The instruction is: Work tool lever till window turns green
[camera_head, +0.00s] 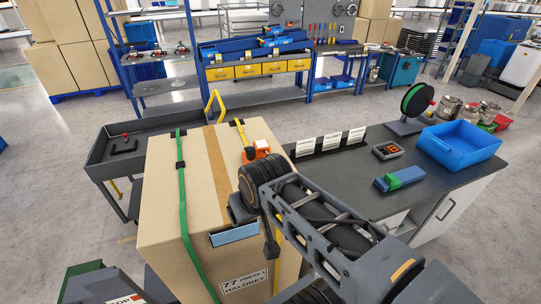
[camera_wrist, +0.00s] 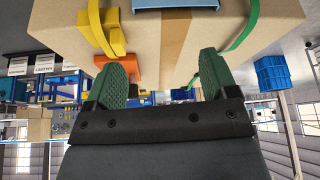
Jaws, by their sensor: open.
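A tall cardboard box (camera_head: 165,190) stands in front of me, wrapped with a green strap (camera_head: 182,190) and a yellow strap. An orange tool (camera_head: 262,147) with a yellow part (camera_head: 248,154) beside it sits on the box top near the yellow strap. In the wrist view the orange tool (camera_wrist: 124,64) and yellow part (camera_wrist: 112,40) show beyond the left finger. My gripper (camera_wrist: 163,76) is open, its two green fingers apart with nothing held between them. Its fingers are hidden in the head view. I cannot make out a window or its colour on the tool.
A bent yellow bar (camera_head: 214,104) rises behind the box. A dark cart (camera_head: 105,150) stands at left. The dark bench (camera_head: 345,185) at right holds a blue bin (camera_head: 460,146), a blue-green block (camera_head: 400,178) and a small device with red display (camera_head: 388,150).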

